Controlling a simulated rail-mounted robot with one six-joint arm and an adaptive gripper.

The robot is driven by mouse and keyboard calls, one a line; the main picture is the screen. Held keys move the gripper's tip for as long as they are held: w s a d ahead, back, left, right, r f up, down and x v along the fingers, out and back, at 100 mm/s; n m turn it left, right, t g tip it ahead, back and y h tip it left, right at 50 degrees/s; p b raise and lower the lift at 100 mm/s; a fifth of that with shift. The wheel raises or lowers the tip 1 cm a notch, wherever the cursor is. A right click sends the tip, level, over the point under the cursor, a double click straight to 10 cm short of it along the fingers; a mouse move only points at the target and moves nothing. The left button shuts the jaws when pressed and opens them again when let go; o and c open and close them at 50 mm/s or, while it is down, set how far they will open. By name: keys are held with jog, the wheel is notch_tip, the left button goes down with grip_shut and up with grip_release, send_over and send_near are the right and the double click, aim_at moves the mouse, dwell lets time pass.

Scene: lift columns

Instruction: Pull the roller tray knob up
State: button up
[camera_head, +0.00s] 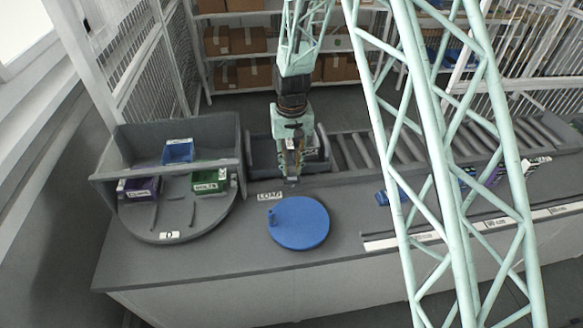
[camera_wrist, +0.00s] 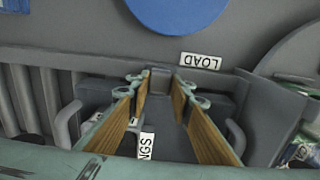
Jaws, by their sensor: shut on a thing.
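The roller tray (camera_head: 262,160) is a dark grey open tray at the left end of the roller conveyor, behind the LOAD label. My gripper (camera_head: 292,175) points down at the tray's front side. In the wrist view its two wood-coloured fingers (camera_wrist: 160,82) converge on the small grey knob (camera_wrist: 160,76) at the tray's edge and are shut on it. The fingers partly hide the knob. The tray's inside (camera_wrist: 185,140) shows between and around the fingers, with a white label ending in NGS.
A blue round disc (camera_head: 300,223) lies on the counter in front of the LOAD label (camera_head: 270,196). A grey turntable (camera_head: 170,225) with several coloured bins stands to the left. Conveyor rollers (camera_head: 360,150) run right. A pale green lattice (camera_head: 440,150) crosses the right side of the view.

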aim_at(292, 169)
jog(key=o, duration=1.2)
jog(key=shift+r, duration=0.35)
jog(key=shift+c, duration=0.2)
jog(key=shift+w+f, duration=0.1)
jog(key=shift+f, duration=0.05)
notch_tip(292, 169, up, 12)
